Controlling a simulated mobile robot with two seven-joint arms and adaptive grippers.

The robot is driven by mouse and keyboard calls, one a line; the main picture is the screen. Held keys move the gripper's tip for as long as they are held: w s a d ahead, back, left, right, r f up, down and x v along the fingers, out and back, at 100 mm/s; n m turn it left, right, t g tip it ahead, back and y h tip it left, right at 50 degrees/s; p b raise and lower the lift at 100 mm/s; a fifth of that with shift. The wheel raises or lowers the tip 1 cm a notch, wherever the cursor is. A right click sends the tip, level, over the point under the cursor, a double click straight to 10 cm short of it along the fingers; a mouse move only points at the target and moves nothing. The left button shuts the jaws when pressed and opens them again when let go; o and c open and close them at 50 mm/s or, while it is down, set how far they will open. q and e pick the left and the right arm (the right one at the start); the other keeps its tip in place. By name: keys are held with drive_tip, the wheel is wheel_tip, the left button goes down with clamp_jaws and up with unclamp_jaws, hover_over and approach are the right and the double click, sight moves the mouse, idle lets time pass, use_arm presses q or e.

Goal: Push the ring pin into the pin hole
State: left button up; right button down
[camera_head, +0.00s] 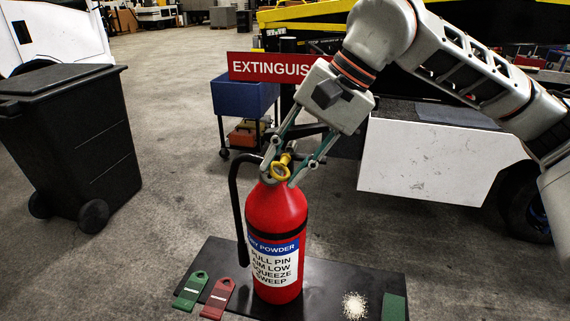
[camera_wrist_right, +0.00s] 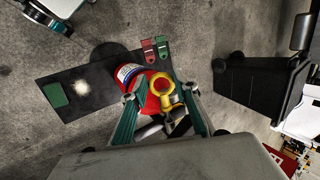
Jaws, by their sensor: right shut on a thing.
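The red fire extinguisher (camera_head: 277,214) stands upright on a black mat (camera_head: 225,257). The yellow ring pin (camera_head: 281,169) is at its top, by the black valve and handle. My right gripper (camera_head: 280,176) reaches down from above, its green-sided fingers on either side of the extinguisher's top, shut on the ring pin. In the right wrist view the yellow ring (camera_wrist_right: 162,84) shows between the two fingers, over the red body. The pin hole is hidden, and I cannot tell how far the pin is in. My left gripper is not in view.
Green (camera_head: 190,291) and red (camera_head: 217,298) tags lie at the mat's left. A pale powder patch (camera_head: 354,305) and a green pad (camera_head: 394,307) lie at its right. A black bin (camera_head: 75,140) stands left; a blue cart (camera_head: 245,97) and an EXTINGUISHER sign (camera_head: 265,67) stand behind.

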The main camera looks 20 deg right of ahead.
sight(284, 163)
drive_tip(key=shift+w+d+r+p, duration=0.1)
drive_tip(key=shift+w+d+p, duration=0.1)
drive_tip(key=shift+w+d, duration=0.4)
drive_tip(key=shift+w+d+p, duration=0.2)
drive_tip(key=shift+w+d, duration=0.1)
drive_tip(key=shift+w, duration=0.45)
idle(0.5)
drive_tip(key=c, duration=1.5)
unclamp_jaws()
drive_tip(key=shift+w+d, duration=0.1)
drive_tip(key=v, duration=1.2)
